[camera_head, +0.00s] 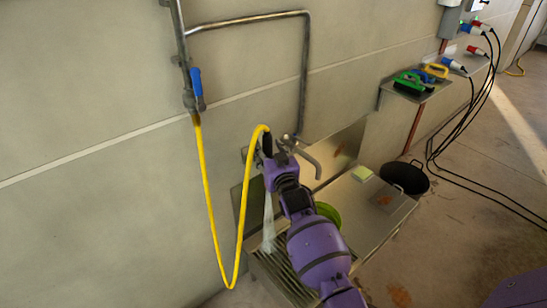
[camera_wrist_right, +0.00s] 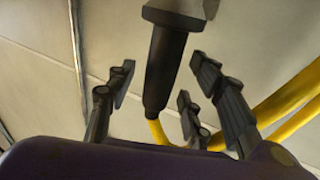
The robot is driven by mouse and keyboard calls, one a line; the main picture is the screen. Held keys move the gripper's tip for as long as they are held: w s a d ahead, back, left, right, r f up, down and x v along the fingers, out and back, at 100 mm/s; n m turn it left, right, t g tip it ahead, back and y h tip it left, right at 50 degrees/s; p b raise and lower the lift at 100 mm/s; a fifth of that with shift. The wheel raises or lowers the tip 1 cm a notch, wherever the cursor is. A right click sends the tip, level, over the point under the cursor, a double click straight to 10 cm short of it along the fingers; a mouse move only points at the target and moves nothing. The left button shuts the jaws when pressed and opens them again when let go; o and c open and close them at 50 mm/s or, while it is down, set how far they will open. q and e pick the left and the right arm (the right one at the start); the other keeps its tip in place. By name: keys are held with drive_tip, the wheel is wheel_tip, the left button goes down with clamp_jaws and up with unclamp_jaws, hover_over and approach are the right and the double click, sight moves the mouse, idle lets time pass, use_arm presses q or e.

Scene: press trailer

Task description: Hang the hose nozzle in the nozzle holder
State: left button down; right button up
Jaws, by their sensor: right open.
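The black hose nozzle (camera_head: 267,143) is at the wall above the sink, with the yellow hose (camera_head: 240,215) looping from its top. In the right wrist view the nozzle's dark grip (camera_wrist_right: 165,65) lies between the spread fingers, with visible gaps on both sides. My right gripper (camera_head: 269,157) is open around the nozzle, and its purple arm hides part of this area. The open fingers also show in the right wrist view (camera_wrist_right: 163,88). A small metal bracket (camera_head: 245,154), possibly the nozzle holder, is at the wall beside the nozzle. My left gripper is not in view.
A metal tap (camera_head: 312,157) is close on the right of the gripper. Below are a steel sink counter (camera_head: 385,215), a green bowl (camera_head: 328,213) and a pale water-like stream (camera_head: 268,222). A black bucket (camera_head: 405,177) stands to the right. A blue-handled valve (camera_head: 197,87) is up left.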

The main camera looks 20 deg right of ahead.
drive_tip(key=s, duration=1.1)
drive_tip(key=s+a+f+n+g+y+p, duration=0.1)
drive_tip(key=s+a+f+g, duration=0.15)
drive_tip(key=s+f, duration=0.6)
drive_tip(key=s+a+f+n+g+p, duration=0.1)
drive_tip(key=s+f+g+p, duration=0.3)
drive_tip(key=s, duration=0.7)
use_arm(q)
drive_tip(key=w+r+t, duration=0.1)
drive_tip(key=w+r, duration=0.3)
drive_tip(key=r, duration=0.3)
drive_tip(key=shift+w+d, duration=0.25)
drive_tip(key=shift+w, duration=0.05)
use_arm(e)
drive_tip(key=s+f+g, duration=0.1)
drive_tip(key=s+f, duration=0.2)
drive_tip(key=s, duration=0.5)
drive_tip(key=s+f+g, duration=0.1)
drive_tip(key=s+f, duration=0.2)
drive_tip(key=s, duration=0.5)
drive_tip(key=s+f+m+g, duration=0.1)
drive_tip(key=s+f, duration=0.2)
drive_tip(key=s, duration=0.5)
drive_tip(key=shift+s+d+f, duration=0.2)
drive_tip(key=shift+s+f, duration=0.15)
drive_tip(key=shift+s, duration=0.05)
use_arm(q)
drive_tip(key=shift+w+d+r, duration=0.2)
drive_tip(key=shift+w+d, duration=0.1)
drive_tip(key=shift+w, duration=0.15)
